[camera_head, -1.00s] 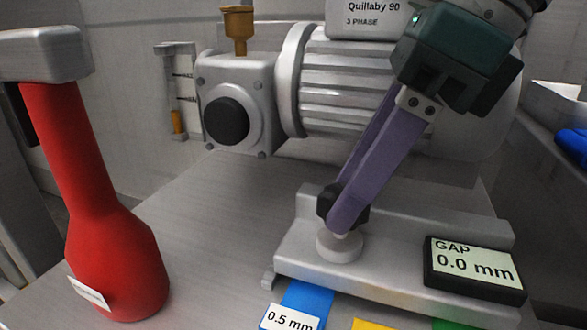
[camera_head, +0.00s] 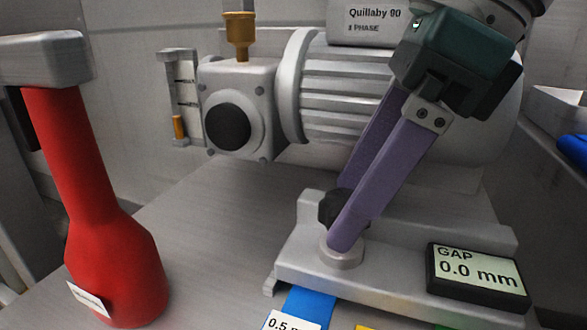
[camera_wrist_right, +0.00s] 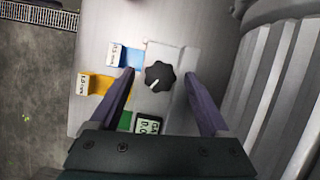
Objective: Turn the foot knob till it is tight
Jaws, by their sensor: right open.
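The black lobed foot knob (camera_head: 328,208) stands above a round pale foot (camera_head: 342,252) on the grey motor base (camera_head: 300,270). My right gripper (camera_head: 343,218) reaches down with its purple fingers spread on either side of the knob. In the right wrist view the knob (camera_wrist_right: 160,75) sits between the open fingertips (camera_wrist_right: 158,73), with a gap on each side. A white mark on the knob points to the lower left there. A gauge (camera_head: 478,274) on the base reads GAP 0.0 mm. My left gripper is out of view.
The ribbed grey motor (camera_head: 340,95) stands close behind my right fingers. A blue 0.5 mm tab (camera_head: 305,302) lies at the base's front edge, with yellow and green tabs beside it. A red-bodied object with a grey top (camera_head: 110,260) stands at left.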

